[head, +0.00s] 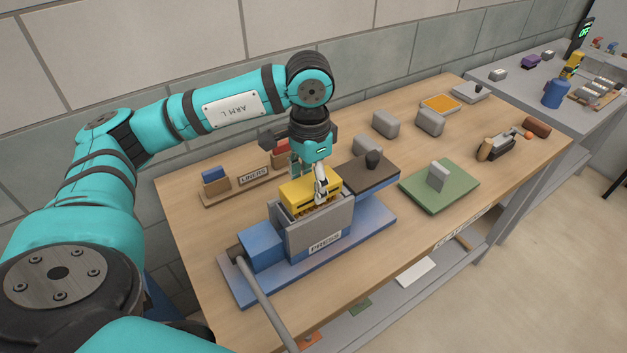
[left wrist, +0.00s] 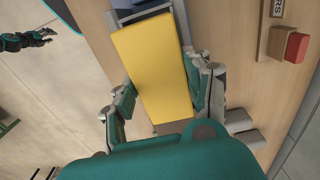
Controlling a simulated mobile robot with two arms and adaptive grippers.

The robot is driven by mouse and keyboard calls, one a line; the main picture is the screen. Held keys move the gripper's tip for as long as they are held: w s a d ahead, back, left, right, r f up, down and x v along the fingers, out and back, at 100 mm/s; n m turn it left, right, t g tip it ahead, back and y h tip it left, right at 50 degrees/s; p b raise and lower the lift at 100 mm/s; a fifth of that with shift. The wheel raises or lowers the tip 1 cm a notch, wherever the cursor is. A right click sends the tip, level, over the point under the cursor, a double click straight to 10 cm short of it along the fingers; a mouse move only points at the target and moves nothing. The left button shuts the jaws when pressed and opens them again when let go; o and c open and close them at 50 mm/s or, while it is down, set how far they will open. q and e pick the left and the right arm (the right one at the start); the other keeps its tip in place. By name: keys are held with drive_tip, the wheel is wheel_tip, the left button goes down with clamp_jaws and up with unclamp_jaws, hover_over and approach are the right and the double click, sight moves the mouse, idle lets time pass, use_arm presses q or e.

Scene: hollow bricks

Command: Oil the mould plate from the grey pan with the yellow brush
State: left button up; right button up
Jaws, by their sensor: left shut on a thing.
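My left gripper (head: 318,190) is shut on the yellow brush (head: 297,190), a block-shaped body with darker orange-brown bristles underneath. It holds the brush low over the open top of the grey press box (head: 322,232). In the left wrist view the brush (left wrist: 152,68) lies between the fingers of the left gripper (left wrist: 160,95). The mould plate is not clearly seen; the brush and box walls hide the inside, and I cannot tell whether the bristles touch it. The grey pan (head: 423,104), with orange contents, is at the table's back. My right gripper (left wrist: 28,40) shows small in the left wrist view.
A blue block (head: 262,246) and a lever (head: 268,303) stand at the press's left. Several grey bricks stand behind. The liner rack (head: 225,186) is near the wall.

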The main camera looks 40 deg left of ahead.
use_arm(q)
drive_tip(key=shift+w+d, duration=0.1)
drive_tip(key=shift+w, duration=0.1)
drive_tip(key=shift+w+d+f+b, duration=0.1)
drive_tip(key=shift+w+d+b, duration=0.2)
drive_tip(key=shift+w, duration=0.25)
drive_tip(key=shift+s+a, duration=0.1)
drive_tip(key=shift+s, duration=0.1)
idle(0.3)
drive_tip(key=shift+s+a, duration=0.1)
drive_tip(key=shift+s+a+b, duration=0.2)
drive_tip(key=shift+s+b, duration=0.2)
drive_tip(key=shift+s, duration=0.1)
drive_tip(key=shift+w+d, duration=0.1)
drive_tip(key=shift+w, duration=0.05)
drive_tip(key=shift+w+d, duration=0.25)
drive_tip(key=shift+w, duration=0.4)
